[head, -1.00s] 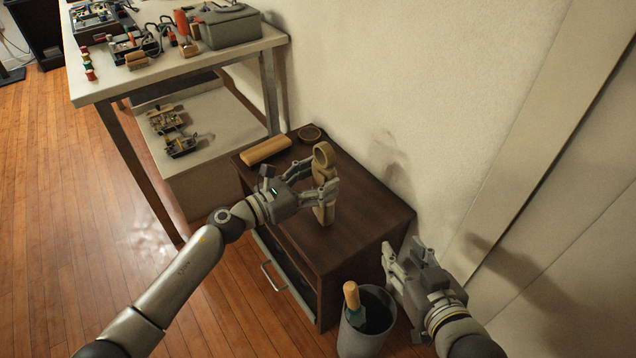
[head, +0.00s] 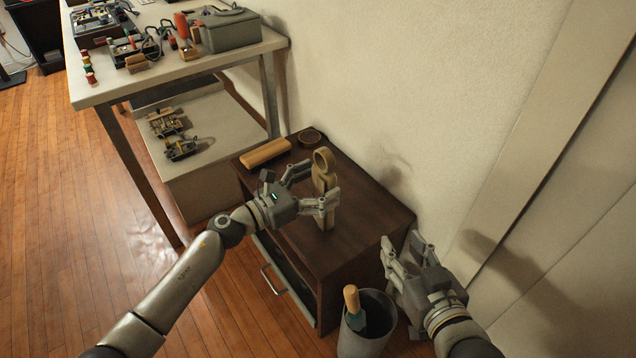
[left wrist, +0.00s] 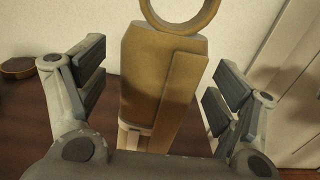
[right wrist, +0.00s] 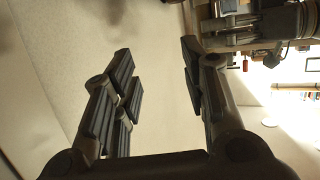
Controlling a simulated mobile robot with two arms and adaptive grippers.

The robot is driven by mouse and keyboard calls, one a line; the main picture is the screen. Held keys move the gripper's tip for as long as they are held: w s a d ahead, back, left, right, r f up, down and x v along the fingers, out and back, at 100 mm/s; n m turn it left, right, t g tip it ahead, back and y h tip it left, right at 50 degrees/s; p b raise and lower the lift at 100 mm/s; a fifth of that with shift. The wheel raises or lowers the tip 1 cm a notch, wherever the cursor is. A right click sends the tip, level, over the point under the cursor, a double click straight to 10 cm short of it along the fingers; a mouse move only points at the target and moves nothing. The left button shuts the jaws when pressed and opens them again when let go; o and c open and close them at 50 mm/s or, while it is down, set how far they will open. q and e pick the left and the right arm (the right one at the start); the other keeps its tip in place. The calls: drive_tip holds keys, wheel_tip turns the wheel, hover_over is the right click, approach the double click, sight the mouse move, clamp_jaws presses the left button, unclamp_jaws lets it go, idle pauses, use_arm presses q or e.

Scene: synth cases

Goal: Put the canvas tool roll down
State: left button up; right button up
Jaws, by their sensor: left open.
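The canvas tool roll (head: 319,182) is a tan upright piece with a ring at its top. It stands on the dark wooden cabinet (head: 362,213), near its middle. In the left wrist view the tool roll (left wrist: 152,70) fills the space between the fingers, with a flap down its right side and gaps to both pads. My left gripper (head: 323,180) is open, with a finger on either side of the roll. The roll's lower end is partly hidden by the gripper in the left wrist view. My right gripper (head: 401,243) is open and empty, right of the cabinet.
A tan block (head: 265,152) and a small round dish (head: 310,136) sit at the cabinet's back. A grey bin (head: 366,340) with a wooden-handled tool stands in front of the cabinet. A workbench (head: 180,70) with several tools is at the left. The wall is close behind.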

use_arm(q)
drive_tip(key=shift+s+a, duration=0.1)
drive_tip(key=shift+a, duration=0.1)
drive_tip(key=s+a+r+n+t+y, duration=0.35)
drive_tip(key=s+a+n, duration=0.2)
drive_tip(key=n, duration=0.75)
drive_tip(key=s+a+r+n+t+y, duration=0.2)
drive_tip(key=s+a+n+t+y, duration=0.4)
drive_tip(key=n, duration=0.6)
drive_tip(key=s+a+f+n+g+y, duration=0.1)
drive_tip(key=s+f+n+g, duration=0.1)
drive_tip(key=n, duration=0.7)
drive_tip(key=s+a+f+n+g+y, duration=0.1)
drive_tip(key=s+f+n+g, duration=0.2)
drive_tip(key=n, duration=0.7)
drive_tip(key=s+g, duration=0.2)
drive_tip(key=s, duration=0.1)
drive_tip(key=shift+s+a+f+p, duration=0.25)
drive_tip(key=shift+a+f+p, duration=0.05)
drive_tip(key=shift+a, duration=0.1)
use_arm(e)
drive_tip(key=shift+s+d+f+g, duration=0.15)
drive_tip(key=shift+s+f+g, duration=0.2)
drive_tip(key=shift+f, duration=0.2)
drive_tip(key=shift+s+d+f+g, duration=0.15)
drive_tip(key=shift+s+f+g, duration=0.15)
drive_tip(key=shift+f, duration=0.25)
drive_tip(key=shift+w, duration=0.1)
